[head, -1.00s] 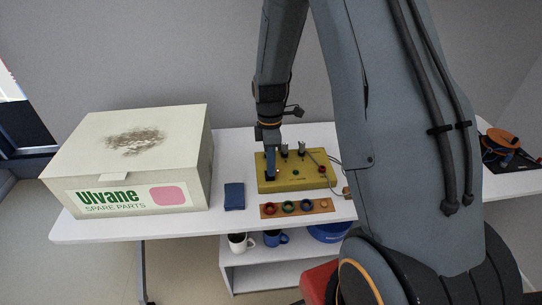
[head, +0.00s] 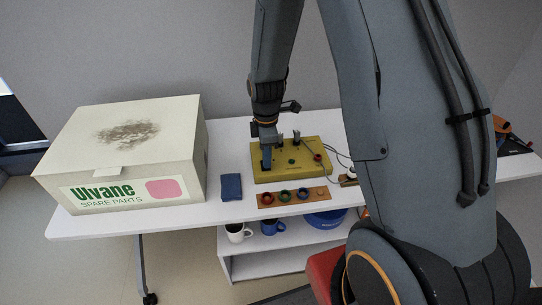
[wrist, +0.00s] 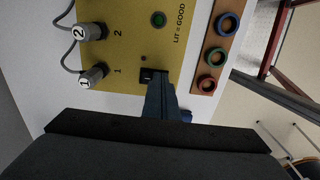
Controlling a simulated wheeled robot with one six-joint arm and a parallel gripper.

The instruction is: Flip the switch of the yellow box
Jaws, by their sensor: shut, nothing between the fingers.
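The yellow box (head: 292,173) lies on the white table, with cables running off its right side. In the wrist view its yellow top (wrist: 124,60) carries a small black switch (wrist: 150,76), a round green lamp (wrist: 158,19) marked "LIT = GOOD", and plugs numbered 1 (wrist: 94,76) and 2 (wrist: 90,32). I cannot tell whether the lamp is lit. My gripper (head: 266,165) points down over the box's left end. In the wrist view my shut, empty gripper (wrist: 157,88) is right at the switch and partly hides it. I cannot tell whether they touch.
A wooden strip with coloured rings (head: 292,197) lies in front of the box. A dark blue block (head: 231,187) lies to the left, beside a large "Ulvane" carton (head: 125,150). Mugs (head: 236,232) and a blue bowl (head: 322,219) sit on the shelf below.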

